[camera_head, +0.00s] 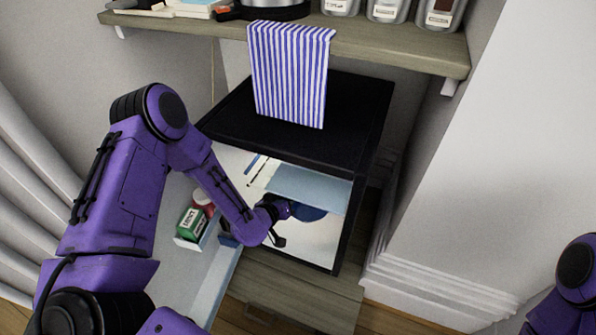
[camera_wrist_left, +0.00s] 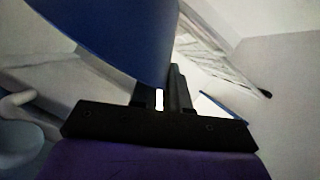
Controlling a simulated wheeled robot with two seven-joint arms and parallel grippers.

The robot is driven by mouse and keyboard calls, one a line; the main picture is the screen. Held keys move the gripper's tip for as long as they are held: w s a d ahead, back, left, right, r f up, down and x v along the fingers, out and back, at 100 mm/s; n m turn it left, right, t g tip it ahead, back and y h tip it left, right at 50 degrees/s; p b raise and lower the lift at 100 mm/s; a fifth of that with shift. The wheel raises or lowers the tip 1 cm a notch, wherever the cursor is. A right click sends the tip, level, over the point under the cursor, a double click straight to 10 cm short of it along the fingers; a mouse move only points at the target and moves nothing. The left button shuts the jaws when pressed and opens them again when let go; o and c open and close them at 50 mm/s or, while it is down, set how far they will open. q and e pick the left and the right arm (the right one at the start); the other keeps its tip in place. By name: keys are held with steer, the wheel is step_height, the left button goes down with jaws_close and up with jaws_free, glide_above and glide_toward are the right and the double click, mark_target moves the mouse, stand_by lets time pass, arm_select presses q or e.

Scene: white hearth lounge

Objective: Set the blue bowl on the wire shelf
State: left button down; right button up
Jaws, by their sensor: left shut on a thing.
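The blue bowl (camera_head: 309,212) is inside the open black fridge (camera_head: 350,225), mostly hidden behind my left gripper and wrist. In the left wrist view the bowl (camera_wrist_left: 110,35) fills the upper left, tilted, its wall between the fingers. My left gripper (camera_head: 286,213) is shut on the bowl; its fingers (camera_wrist_left: 166,88) show black in the wrist view. A rack with thin bars, apparently the wire shelf (camera_wrist_left: 222,62), runs behind the bowl to the right. Bar-like dark lines show in the head view (camera_head: 257,168). I cannot tell whether bowl and shelf touch. My right gripper is out of view.
The fridge door (camera_head: 205,268) stands open on the left, with a green carton (camera_head: 192,222) and a red-topped container (camera_head: 203,197) in its rack. A pale blue panel (camera_head: 308,187) is inside the fridge. A striped towel (camera_head: 290,75) hangs from the wooden shelf (camera_head: 400,48) above.

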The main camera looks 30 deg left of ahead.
arm_select(q)
steer(key=w+a+b, duration=0.1)
steer(key=w, duration=0.2)
steer(key=w+a+b, duration=0.1)
steer(key=w+a, duration=0.1)
steer(key=w, duration=0.2)
steer(key=w+a+b, duration=0.1)
steer(key=w+a, duration=0.1)
steer(key=w, duration=0.2)
steer(key=shift+w+f, duration=0.1)
steer(key=shift+f, duration=0.2)
steer(key=c, duration=1.1)
jaws_free()
